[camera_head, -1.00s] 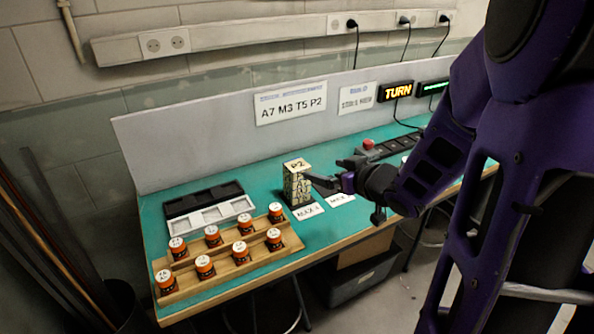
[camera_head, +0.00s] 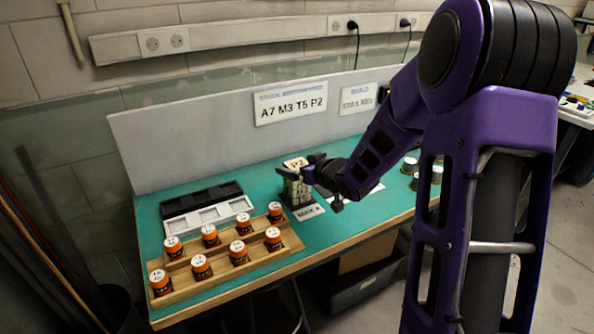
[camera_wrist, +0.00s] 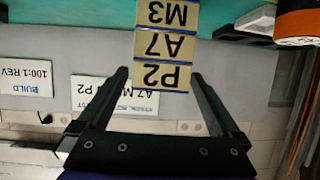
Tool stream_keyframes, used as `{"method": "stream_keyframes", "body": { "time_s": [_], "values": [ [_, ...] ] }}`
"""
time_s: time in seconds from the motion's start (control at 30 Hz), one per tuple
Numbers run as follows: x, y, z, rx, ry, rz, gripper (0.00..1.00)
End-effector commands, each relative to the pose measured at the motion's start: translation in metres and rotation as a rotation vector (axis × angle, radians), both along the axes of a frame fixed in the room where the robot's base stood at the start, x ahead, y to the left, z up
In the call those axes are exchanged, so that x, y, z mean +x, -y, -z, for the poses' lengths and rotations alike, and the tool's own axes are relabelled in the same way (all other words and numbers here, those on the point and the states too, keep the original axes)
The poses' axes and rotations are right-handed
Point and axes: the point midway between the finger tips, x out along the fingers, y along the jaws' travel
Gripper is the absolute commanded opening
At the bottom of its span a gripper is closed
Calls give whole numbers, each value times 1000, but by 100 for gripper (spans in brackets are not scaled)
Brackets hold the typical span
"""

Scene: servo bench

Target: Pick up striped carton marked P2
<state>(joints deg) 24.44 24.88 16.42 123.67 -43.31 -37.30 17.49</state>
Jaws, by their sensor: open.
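The carton marked P2 (camera_head: 296,164) stands at the top of a narrow stack on the teal bench mat. In the wrist view, which looks upside down, its tan P2 face (camera_wrist: 163,76) adjoins similar faces marked A7 (camera_wrist: 165,45) and M3 (camera_wrist: 167,13). My gripper (camera_wrist: 160,78) is open. Its two fingertips lie on either side of the P2 face, with a gap showing at each side. In the head view my gripper (camera_head: 298,172) is at the top of the stack and hides part of it. I cannot tell whether a finger touches it.
A stepped wooden rack (camera_head: 222,277) with several orange-and-black jars stands front left. A black tray (camera_head: 203,196) and a white tray (camera_head: 207,217) lie behind it. A "MAX 4" card (camera_head: 309,212) lies before the stack. A grey panel (camera_head: 200,150) with signs stands behind.

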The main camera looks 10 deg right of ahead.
Motion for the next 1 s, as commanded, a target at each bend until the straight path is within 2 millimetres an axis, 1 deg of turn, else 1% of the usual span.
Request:
{"method": "stream_keyframes", "body": {
  "time_s": [0.17,0.2,0.27,0.4,0.57,0.6,0.67,0.7,0.87,0.93,1.0],
  "values": [
    [0,0,0,0,0,0,100],
    [0,0,0,0,0,0,98],
    [0,0,0,0,0,0,87],
    [0,0,0,0,1,1,62],
    [0,0,0,0,1,1,33],
    [0,0,-1,1,1,1,26],
    [0,0,0,0,1,1,15],
    [0,0,-1,0,1,1,13],
    [0,0,-1,0,1,1,13],
    [1,0,-4,0,2,1,13],
    [1,1,-12,1,4,2,13]
  ]
}}
